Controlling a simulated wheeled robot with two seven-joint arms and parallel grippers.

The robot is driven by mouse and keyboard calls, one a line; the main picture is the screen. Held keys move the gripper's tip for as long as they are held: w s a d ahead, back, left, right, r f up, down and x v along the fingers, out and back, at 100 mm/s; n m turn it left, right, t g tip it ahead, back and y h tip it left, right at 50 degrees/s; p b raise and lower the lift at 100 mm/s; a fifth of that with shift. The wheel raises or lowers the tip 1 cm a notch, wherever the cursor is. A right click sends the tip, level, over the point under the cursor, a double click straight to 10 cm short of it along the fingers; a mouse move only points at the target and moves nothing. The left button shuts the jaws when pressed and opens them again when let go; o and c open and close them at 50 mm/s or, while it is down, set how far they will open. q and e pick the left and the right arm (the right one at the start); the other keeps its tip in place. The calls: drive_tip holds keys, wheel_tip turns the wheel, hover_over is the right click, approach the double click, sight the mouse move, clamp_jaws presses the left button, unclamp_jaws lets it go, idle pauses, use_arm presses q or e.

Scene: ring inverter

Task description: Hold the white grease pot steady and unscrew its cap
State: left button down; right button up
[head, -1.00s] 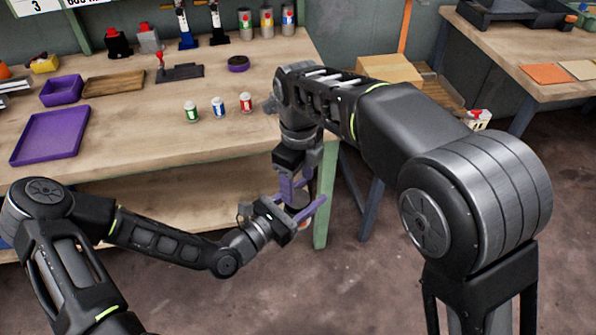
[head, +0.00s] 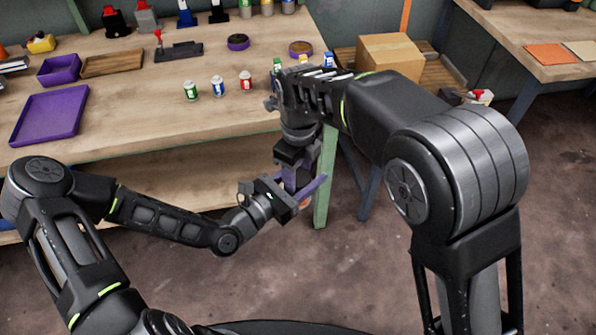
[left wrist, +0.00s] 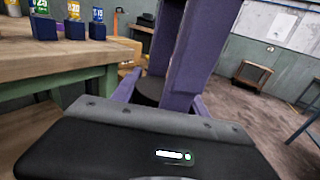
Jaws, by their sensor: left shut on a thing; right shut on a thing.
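My two grippers meet in front of the bench's right front leg in the head view. My left gripper (head: 307,192) comes in from the left, its purple fingers shut around the grease pot. Only a small pale and orange bit of the pot (head: 306,204) shows below the fingers; the rest is hidden. My right gripper (head: 296,178) points down from above, shut on the cap. The left wrist view shows a dark round cap (left wrist: 148,91) between the purple fingers. Whether the cap has turned on the pot cannot be told.
The wooden bench (head: 140,115) is behind the grippers. On it stand a green can (head: 190,91), a blue can (head: 217,86), a red can (head: 245,82) and a purple tray (head: 48,115). A cardboard box (head: 390,55) is behind my right arm. The floor below the grippers is clear.

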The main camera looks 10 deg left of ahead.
drive_tip(key=c, duration=0.6)
drive_tip(key=o, duration=1.5)
drive_tip(key=shift+c, duration=0.2)
drive_tip(key=shift+r, duration=0.1)
drive_tip(key=shift+r, duration=2.2)
